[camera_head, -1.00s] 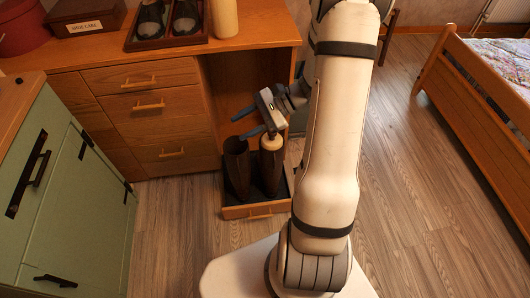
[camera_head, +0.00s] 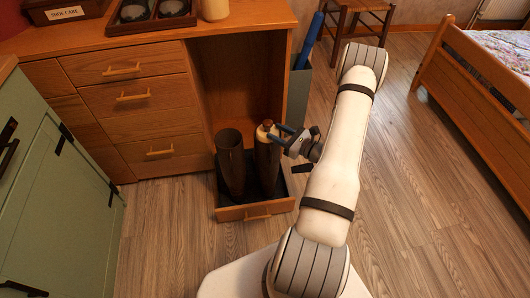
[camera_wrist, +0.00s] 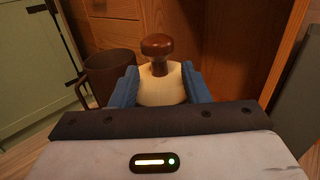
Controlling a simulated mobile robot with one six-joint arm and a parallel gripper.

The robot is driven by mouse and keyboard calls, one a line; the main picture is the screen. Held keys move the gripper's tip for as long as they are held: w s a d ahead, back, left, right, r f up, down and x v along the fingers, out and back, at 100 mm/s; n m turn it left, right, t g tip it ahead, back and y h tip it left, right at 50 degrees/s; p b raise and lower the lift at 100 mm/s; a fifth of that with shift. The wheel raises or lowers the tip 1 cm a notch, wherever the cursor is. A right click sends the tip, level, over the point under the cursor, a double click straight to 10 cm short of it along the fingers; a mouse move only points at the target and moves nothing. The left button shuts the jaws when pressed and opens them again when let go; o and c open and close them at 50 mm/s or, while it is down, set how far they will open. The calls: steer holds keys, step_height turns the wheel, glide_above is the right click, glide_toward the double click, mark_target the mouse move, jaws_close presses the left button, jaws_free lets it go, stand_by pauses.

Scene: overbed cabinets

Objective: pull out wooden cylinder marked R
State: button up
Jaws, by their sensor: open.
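A pale wooden cylinder (camera_head: 263,134) with a dark brown knob (camera_head: 268,124) stands upright in the top of the right brown boot (camera_head: 266,166). In the wrist view the cylinder (camera_wrist: 160,86) and its knob (camera_wrist: 157,46) are straight ahead. No R mark can be made out. My gripper (camera_head: 281,134) is open at the cylinder's right side in the head view. In the wrist view its blue fingers lie on either side of the cylinder, below the knob; whether they touch it I cannot tell.
The left boot (camera_head: 230,162) stands beside it, open at the top. Both boots stand in a pulled-out low drawer (camera_head: 256,211) under the wooden desk (camera_head: 156,45). A grey bin (camera_head: 299,90) holding a blue item is behind my arm. Floor to the right is clear towards the bed.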

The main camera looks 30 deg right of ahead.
mark_target(270, 129)
steer(key=b+x, duration=0.1)
steer(key=x, duration=0.3)
steer(key=shift+w+a+f, duration=0.1)
steer(key=shift+w+a, duration=0.1)
steer(key=shift+w, duration=0.15)
jaws_close()
